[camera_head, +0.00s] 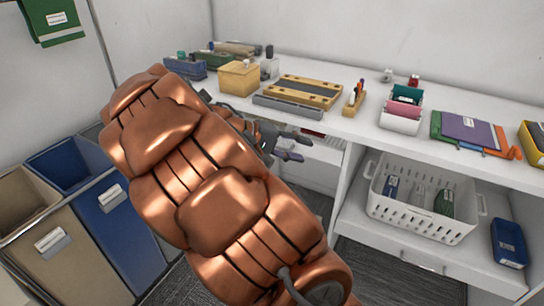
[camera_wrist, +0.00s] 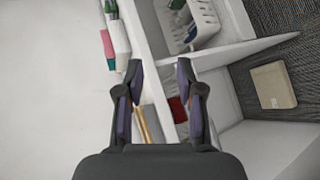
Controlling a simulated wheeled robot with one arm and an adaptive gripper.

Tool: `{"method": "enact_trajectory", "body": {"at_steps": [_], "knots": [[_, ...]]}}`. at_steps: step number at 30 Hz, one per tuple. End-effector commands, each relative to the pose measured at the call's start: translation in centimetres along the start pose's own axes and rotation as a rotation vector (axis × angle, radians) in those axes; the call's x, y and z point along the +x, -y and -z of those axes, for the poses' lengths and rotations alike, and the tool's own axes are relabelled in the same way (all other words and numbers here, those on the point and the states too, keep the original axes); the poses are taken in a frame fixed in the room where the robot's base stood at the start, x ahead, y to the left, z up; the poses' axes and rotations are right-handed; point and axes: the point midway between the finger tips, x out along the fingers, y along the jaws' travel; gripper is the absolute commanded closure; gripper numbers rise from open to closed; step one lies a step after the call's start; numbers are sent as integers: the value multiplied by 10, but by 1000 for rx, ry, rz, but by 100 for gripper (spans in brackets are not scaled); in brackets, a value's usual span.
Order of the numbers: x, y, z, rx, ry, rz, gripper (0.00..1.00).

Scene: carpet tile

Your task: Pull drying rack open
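I cannot make out a drying rack for certain in either view. A white drawer (camera_head: 318,152) stands partly out below the white countertop, with reddish items inside; my arm hides its left part. The wrist view shows its inside between and beyond the fingers, with a red item (camera_wrist: 178,109) and a yellow-brown strip (camera_wrist: 143,125). My gripper (camera_head: 301,146) is at the counter's front edge, over or beside the drawer; I cannot tell whether it touches. In the wrist view my gripper (camera_wrist: 160,70) has its two fingers apart with nothing held between them.
The countertop (camera_head: 350,135) carries a wooden-sided tray (camera_head: 303,91), a yellow box (camera_head: 239,78) and folders (camera_head: 470,130). A white basket (camera_head: 425,207) sits on the shelf at right. Tan and blue bins (camera_head: 115,225) stand at left. Carpet (camera_wrist: 285,60) shows at right in the wrist view.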

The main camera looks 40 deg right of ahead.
Motion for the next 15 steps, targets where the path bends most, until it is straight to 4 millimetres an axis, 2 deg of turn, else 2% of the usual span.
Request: {"method": "enact_trajectory", "body": {"at_steps": [1,5,10,15], "knots": [[10,13,17,4,-4,-54,63],[18,24,58,28,-44,-186,63],[23,49,114,47,-121,-338,63],[27,92,168,51,-220,-460,63]]}}
